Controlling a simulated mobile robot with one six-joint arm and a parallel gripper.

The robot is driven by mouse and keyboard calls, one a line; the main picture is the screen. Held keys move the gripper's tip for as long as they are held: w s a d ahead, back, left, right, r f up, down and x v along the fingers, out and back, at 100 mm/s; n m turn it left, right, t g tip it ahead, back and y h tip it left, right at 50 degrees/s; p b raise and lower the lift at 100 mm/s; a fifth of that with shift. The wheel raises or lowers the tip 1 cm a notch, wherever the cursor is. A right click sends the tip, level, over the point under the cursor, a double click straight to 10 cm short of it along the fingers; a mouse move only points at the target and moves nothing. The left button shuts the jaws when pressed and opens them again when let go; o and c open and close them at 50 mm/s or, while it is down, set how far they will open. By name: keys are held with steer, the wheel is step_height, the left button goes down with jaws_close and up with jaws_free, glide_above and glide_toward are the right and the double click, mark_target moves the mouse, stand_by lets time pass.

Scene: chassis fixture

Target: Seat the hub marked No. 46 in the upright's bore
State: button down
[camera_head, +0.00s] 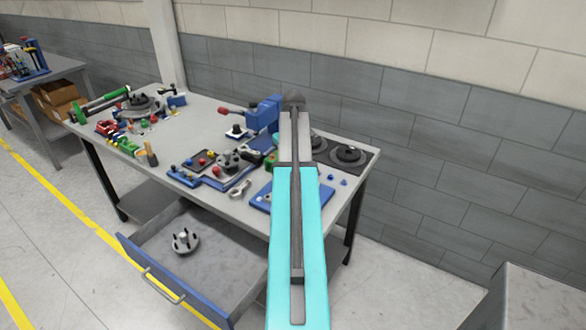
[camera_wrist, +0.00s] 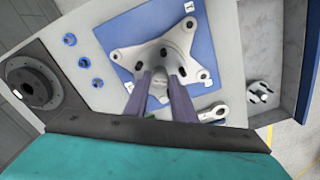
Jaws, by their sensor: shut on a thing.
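In the wrist view my gripper (camera_wrist: 160,78) is shut on a light grey hub (camera_wrist: 158,57) with dark studs. Its number cannot be read. Behind it is the pale, four-armed upright (camera_wrist: 124,53), lying on a blue plate (camera_wrist: 110,30). The hub and fingers cover the upright's middle, so its bore is hidden. I cannot tell whether the hub is in the bore or above it. In the head view the blue plate (camera_head: 259,199) shows left of my cyan arm, and my gripper is hidden. Another studded hub (camera_head: 185,241) stands in the open drawer; it also shows in the wrist view (camera_wrist: 260,92).
The blue-fronted drawer (camera_head: 150,275) is pulled out below the bench. A blue vise (camera_head: 263,113) stands at the back. Dark round parts (camera_head: 348,155) lie right of my arm. Small blue rings (camera_wrist: 84,62) lie left of the plate, and a grey link (camera_wrist: 213,113) lies nearby.

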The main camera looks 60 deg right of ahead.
steer(key=shift+f, duration=0.45)
stand_by(0.6)
steer(key=c, duration=1.8)
jaws_free()
steer(key=shift+r, duration=0.1)
steer(key=shift+r+p, duration=1.1)
steer(key=shift+r, duration=0.25)
steer(key=o, duration=0.5)
steer(key=shift+o, duration=0.2)
